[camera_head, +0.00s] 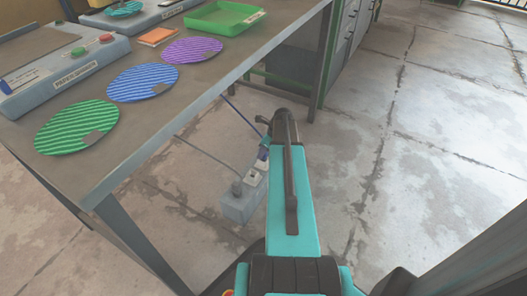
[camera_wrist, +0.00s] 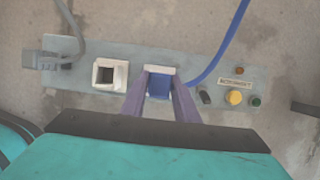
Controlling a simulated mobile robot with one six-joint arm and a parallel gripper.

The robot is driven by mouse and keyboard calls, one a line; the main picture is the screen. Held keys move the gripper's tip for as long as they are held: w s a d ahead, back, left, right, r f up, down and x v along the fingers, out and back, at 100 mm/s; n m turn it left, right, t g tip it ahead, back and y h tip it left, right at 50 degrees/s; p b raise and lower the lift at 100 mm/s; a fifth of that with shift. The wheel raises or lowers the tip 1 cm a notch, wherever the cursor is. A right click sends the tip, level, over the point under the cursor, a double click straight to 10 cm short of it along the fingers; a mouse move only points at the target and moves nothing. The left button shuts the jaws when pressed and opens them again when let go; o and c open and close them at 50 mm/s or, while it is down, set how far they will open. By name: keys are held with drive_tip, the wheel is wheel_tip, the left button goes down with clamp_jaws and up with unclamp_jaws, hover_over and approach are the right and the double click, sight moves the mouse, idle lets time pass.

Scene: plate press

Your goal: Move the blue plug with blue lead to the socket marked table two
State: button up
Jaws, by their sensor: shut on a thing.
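A grey socket strip (camera_wrist: 210,72) lies on the floor and also shows under the table edge in the head view (camera_head: 233,211). The blue plug (camera_wrist: 159,88) is between the fingers of my gripper (camera_wrist: 160,105), which is shut on it. The plug is at the white-rimmed right-hand socket (camera_wrist: 163,70) and covers most of it; I cannot tell how deep it sits. Its blue lead (camera_wrist: 226,45) runs up and right. Left of it is an empty white-rimmed socket (camera_wrist: 108,75). No table two marking is readable on the strip.
A grey plug (camera_wrist: 45,60) with a grey lead sits at the strip's left end. A small label (camera_wrist: 235,82), a black switch and coloured buttons are at the right. Above is a table (camera_head: 165,130) with striped plates and a green tray (camera_head: 225,17). Floor to the right is clear.

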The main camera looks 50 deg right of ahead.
drive_tip(key=shift+f, duration=0.5)
drive_tip(key=o, duration=1.2)
drive_tip(key=shift+c, duration=0.2)
drive_tip(key=p+v, duration=0.5)
drive_tip(key=v, duration=0.8)
drive_tip(key=shift+s+r, duration=0.2)
drive_tip(key=shift+r, duration=0.15)
